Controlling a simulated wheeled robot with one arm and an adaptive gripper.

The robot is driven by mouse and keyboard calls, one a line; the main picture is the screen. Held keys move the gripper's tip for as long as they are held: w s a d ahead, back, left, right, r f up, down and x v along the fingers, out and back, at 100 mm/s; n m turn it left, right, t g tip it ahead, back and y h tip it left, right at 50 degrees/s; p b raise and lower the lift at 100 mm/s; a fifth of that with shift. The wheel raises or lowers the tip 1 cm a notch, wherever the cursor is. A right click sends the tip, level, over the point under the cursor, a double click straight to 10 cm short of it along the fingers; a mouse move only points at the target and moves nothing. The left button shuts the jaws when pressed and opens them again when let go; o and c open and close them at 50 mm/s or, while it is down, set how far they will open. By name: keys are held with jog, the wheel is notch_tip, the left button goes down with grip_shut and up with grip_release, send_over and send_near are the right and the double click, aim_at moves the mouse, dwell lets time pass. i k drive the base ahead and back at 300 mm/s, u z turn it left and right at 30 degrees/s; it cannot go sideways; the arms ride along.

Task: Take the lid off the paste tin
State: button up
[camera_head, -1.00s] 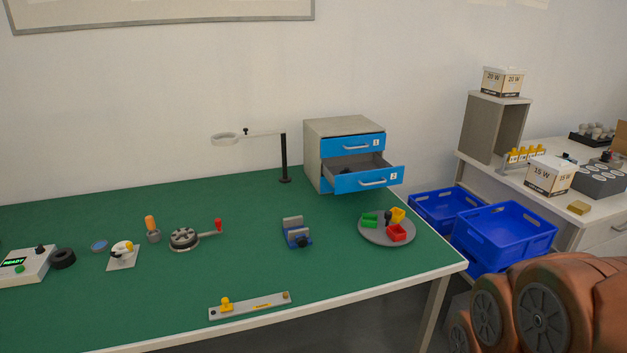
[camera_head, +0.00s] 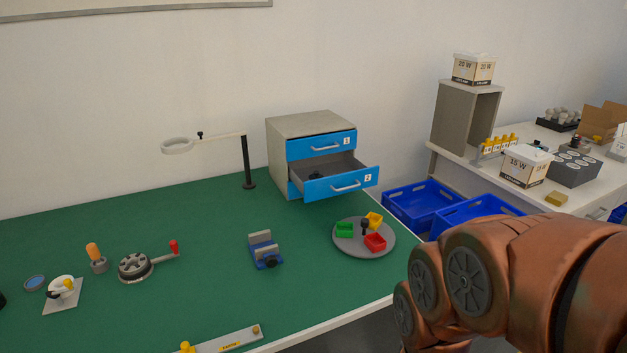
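A small flat round thing with a blue top (camera_head: 35,283) lies at the left of the green table; it may be the paste tin, but I see no label, and I cannot tell whether its top is a separate lid. My gripper is out of view. Only my copper-coloured arm shows, at the lower right, apart from the table's objects.
On the green table (camera_head: 190,225) stand a crank device (camera_head: 135,266), a small blue vise (camera_head: 265,250), a round tray (camera_head: 346,244) with coloured bins, and a cabinet (camera_head: 283,148) with its lower drawer (camera_head: 341,183) open. Blue crates (camera_head: 420,205) stand between the tables.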

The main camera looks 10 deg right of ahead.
aim_at(315, 175)
jog(key=i, duration=0.65)
jog(key=u, duration=3.55)
jog(key=k, duration=1.05)
jog(key=z, duration=1.65)
